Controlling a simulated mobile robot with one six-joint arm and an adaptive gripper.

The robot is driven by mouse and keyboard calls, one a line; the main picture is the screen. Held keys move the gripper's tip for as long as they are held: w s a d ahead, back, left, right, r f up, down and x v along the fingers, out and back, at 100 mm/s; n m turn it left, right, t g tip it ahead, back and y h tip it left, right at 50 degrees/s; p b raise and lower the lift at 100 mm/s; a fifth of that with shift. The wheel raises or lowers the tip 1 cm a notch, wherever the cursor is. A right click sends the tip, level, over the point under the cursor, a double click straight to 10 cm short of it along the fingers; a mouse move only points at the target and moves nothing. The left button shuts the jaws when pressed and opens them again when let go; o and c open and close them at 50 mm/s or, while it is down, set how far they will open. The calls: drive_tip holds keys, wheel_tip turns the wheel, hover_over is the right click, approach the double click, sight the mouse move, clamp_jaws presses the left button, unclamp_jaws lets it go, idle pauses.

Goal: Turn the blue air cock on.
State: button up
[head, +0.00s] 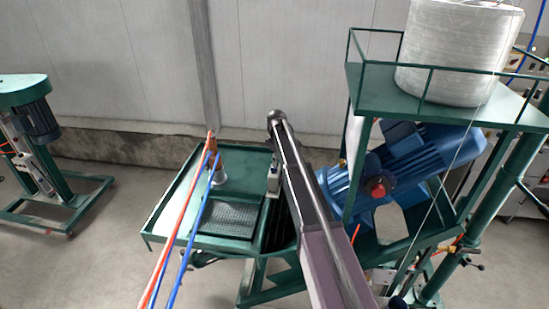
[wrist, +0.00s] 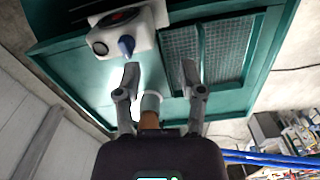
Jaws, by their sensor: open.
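The blue air cock (wrist: 126,46) is a small blue knob on the face of a white control box (wrist: 135,30) in the wrist view. My gripper (wrist: 160,72) is open, its two grey fingers apart. The left fingertip shows just below the blue knob; I cannot tell whether it touches. No part of the knob is between the fingers. In the head view the box (head: 273,181) shows at the right side of the green table, partly behind my arm. The knob and my gripper cannot be made out there.
An orange-brown piece with a pale end (wrist: 151,104) shows between the finger bases; it stands on the green table (head: 180,205) in the head view (head: 216,165). Mesh panels (head: 228,219) are set in the table. Orange and blue hoses (head: 195,225) cross in front. A blue motor (head: 420,160) stands right.

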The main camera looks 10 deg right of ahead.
wheel_tip(320, 180, up, 5)
drive_tip(key=n+p, duration=0.2)
drive_tip(key=p, duration=0.1)
hover_over(274, 170)
drive_tip(key=shift+w+f, duration=0.2)
drive_tip(key=shift+w, duration=0.15)
drive_tip(key=shift+f, duration=0.15)
wheel_tip(274, 170, down, 14)
drive_tip(key=b, duration=1.3)
drive_tip(key=shift+r+b, duration=0.25)
drive_tip(key=shift+b, duration=0.05)
clamp_jaws()
